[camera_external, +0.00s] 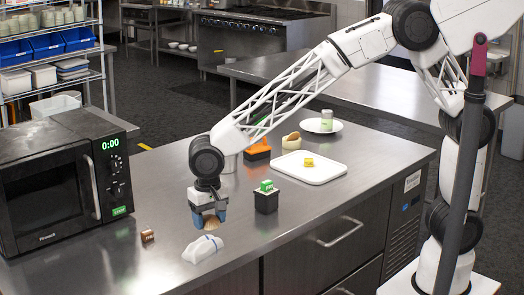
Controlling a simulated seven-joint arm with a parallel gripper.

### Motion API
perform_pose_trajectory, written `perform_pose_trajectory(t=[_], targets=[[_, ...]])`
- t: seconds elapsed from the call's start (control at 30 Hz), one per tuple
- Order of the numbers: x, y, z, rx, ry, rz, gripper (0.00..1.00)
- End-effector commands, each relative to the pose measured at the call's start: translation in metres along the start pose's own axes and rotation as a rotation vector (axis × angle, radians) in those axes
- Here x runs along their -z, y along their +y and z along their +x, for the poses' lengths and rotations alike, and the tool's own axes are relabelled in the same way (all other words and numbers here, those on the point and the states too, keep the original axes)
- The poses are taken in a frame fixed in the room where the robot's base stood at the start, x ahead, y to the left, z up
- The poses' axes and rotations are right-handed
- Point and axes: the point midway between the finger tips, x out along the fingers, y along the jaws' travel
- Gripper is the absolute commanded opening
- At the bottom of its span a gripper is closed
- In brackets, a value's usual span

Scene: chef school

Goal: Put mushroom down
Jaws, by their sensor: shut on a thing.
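My gripper (208,216) points down over the front left part of the steel counter (165,259). It is shut on a small tan-brown mushroom (210,222), partly hidden between the blue fingertips. The mushroom is just above or beside a white rounded object (203,249) with a dark line on it. I cannot tell whether the two touch.
A black microwave (62,180) stands at the left, with a small brown item (147,235) near it. A black container with a green item (266,198), an orange-topped container (257,151), a white tray (325,174) and a plate (310,127) stand to the right.

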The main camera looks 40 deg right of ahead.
Motion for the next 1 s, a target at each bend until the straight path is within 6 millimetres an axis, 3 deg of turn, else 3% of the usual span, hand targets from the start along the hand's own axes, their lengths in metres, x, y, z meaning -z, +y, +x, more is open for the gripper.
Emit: perform_pose_trajectory(t=[0.1,0.37,0.63,1.0], targets=[[-0.019,-0.025,0.002,0.000,0.000,-0.066,0.38],[-0.050,-0.059,0.005,0.001,0.000,-0.167,0.38],[-0.048,-0.058,0.048,0.000,0.000,-0.165,0.38],[-0.048,-0.058,0.055,0.000,0.000,-0.164,0.38]])
